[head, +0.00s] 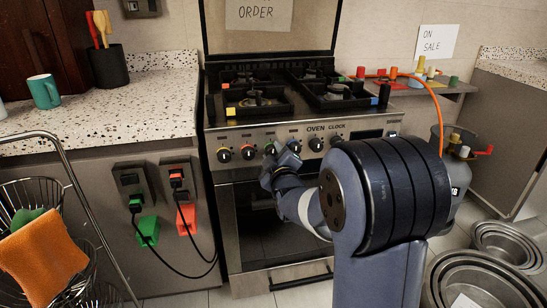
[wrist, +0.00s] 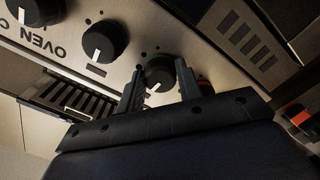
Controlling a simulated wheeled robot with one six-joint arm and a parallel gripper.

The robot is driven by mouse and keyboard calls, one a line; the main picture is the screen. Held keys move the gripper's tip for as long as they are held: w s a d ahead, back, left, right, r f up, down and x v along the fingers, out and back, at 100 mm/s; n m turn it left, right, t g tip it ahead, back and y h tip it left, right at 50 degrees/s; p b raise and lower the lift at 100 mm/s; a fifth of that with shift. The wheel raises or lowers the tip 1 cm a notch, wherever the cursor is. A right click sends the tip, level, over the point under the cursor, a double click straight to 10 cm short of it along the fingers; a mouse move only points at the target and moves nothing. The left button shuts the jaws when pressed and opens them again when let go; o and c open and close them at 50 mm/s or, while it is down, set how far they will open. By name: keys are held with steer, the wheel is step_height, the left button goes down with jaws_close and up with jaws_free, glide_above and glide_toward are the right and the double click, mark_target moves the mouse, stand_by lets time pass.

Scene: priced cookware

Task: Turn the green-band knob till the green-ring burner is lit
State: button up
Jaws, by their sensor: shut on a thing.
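The green-band knob (wrist: 158,73) is black with a white pointer line and a green edge at its base. It sits between the two fingers of my gripper (wrist: 160,88) in the wrist view, and the fingers are closed on its sides. In the head view my gripper (head: 272,163) is at the stove's front panel, by the third knob from the left, which it partly covers. The stove top has black burners, including a front left burner (head: 254,98) and a front right burner (head: 338,92). I see no clear flame. I cannot tell the green ring for sure.
Other knobs, such as the leftmost one (head: 223,154), line the same panel; a neighbouring knob (wrist: 103,41) is close in the wrist view. A counter (head: 110,112) stands left, a wire basket (head: 30,190) front left, metal pans (head: 480,280) and a gas cylinder (head: 459,178) right.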

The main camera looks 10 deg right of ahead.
steer(key=m+b, duration=0.4)
steer(key=m, duration=0.2)
steer(key=shift+f, duration=0.15)
steer(key=shift+m+b, duration=1.35)
steer(key=shift+m, duration=0.95)
steer(key=o, duration=1)
steer(key=s+p, duration=0.2)
steer(key=s, duration=0.8)
steer(key=shift+s, duration=0.4)
